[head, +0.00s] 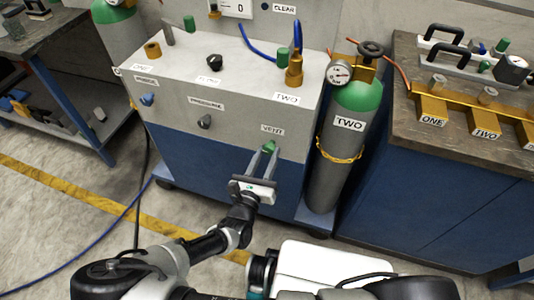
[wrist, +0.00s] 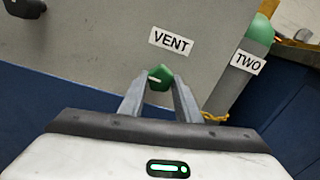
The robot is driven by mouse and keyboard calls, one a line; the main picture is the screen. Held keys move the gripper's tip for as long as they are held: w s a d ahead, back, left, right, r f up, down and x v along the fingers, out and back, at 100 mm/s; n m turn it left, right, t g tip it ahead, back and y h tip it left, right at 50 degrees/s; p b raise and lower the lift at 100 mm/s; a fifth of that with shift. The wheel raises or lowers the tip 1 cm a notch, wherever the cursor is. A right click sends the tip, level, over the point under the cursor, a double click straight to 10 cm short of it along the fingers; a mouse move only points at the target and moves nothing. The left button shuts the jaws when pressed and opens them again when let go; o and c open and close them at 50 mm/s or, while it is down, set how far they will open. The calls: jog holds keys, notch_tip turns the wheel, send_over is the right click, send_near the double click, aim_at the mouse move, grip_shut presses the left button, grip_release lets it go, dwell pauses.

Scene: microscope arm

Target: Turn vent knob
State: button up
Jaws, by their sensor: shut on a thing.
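The vent knob (head: 269,147) is green and sits on the front face of the grey and blue cabinet, just below the VENT label (head: 272,129). In the wrist view the knob (wrist: 160,77) shows a pale pointer line and lies between my fingertips, under the VENT label (wrist: 171,41). My gripper (head: 263,158) reaches up to the knob from below and in front, with one finger on each side. It is shut on the knob. The fingers hide the knob's sides.
The grey and blue cabinet (head: 212,165) also carries a black pressure knob (head: 205,121) and a blue purge knob (head: 147,99). A grey and green cylinder (head: 343,150) labelled TWO stands close to the right. A workbench (head: 437,190) is further right. Open floor lies at the left front.

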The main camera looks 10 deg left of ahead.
jog(key=m+p, duration=0.3)
jog(key=shift+r, duration=0.3)
jog(key=m+p, duration=0.3)
jog(key=m, duration=0.2)
jog(key=shift+a+m+p, duration=0.1)
jog(key=shift+m+p, duration=0.2)
jog(key=m+p, duration=0.2)
jog(key=m, duration=0.2)
jog(key=shift+w+m, duration=0.1)
jog(key=shift+m, duration=0.2)
jog(key=shift+m+p, duration=0.8)
jog(key=shift+m, duration=1.1)
jog(key=shift+f, duration=0.1)
jog(key=o, duration=1.1)
jog(key=shift+c, duration=0.2)
jog(key=s+a, duration=0.1)
jog(key=s, duration=1.6)
jog(key=shift+s+a, duration=0.25)
